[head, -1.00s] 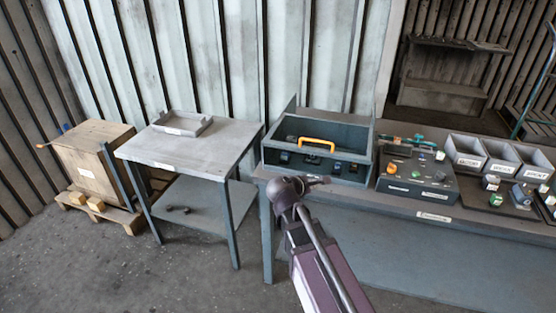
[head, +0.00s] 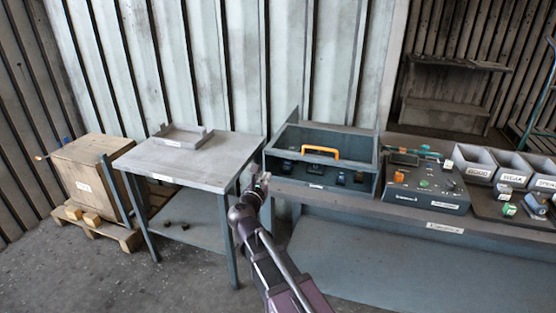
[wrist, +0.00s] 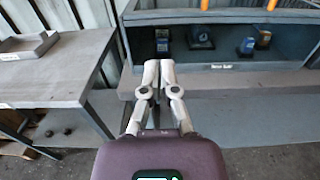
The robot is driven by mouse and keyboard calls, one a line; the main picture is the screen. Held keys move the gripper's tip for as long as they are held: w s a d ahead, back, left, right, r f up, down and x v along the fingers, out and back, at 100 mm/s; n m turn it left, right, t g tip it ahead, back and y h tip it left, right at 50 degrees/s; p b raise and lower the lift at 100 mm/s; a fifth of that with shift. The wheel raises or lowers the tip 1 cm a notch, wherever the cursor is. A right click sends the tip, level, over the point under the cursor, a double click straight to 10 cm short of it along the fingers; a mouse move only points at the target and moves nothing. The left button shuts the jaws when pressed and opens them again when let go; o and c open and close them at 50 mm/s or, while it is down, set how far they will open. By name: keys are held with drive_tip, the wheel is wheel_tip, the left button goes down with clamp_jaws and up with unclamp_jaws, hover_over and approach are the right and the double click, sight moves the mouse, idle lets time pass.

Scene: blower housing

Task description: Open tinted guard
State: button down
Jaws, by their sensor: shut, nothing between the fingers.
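The tinted guard appears to be the dark, see-through front of a grey box (head: 283,141) on the bench, with an orange handle (head: 321,151) on it. Several small dark parts show behind it. In the wrist view the guard's dark panel (wrist: 217,55) fills the top, with the two lower ends of the handle (wrist: 271,5) at the picture's edge. The guard looks closed. My gripper (head: 262,180) is left of the box's front, apart from the handle. Its fingers (wrist: 159,68) are together and empty, below the box's lower left part in the wrist view.
A grey side table (head: 200,158) with a shallow tray (head: 182,137) stands left of the bench. A control box (head: 428,188) with knobs and several labelled bins (head: 473,162) are to the right. A wooden crate (head: 90,175) on a pallet is far left. Floor in front is open.

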sight(282, 153)
drive_tip(key=shift+w, duration=0.1)
drive_tip(key=x, duration=1.3)
drive_tip(key=shift+w, duration=0.35)
drive_tip(key=shift+w+d, duration=0.1)
drive_tip(key=shift+d, duration=0.1)
drive_tip(key=x, duration=0.4)
drive_tip(key=shift+w+f, duration=0.1)
drive_tip(key=shift+w, duration=0.25)
drive_tip(key=shift+s, duration=0.2)
drive_tip(key=shift+v, duration=0.8)
drive_tip(key=v, duration=1.2)
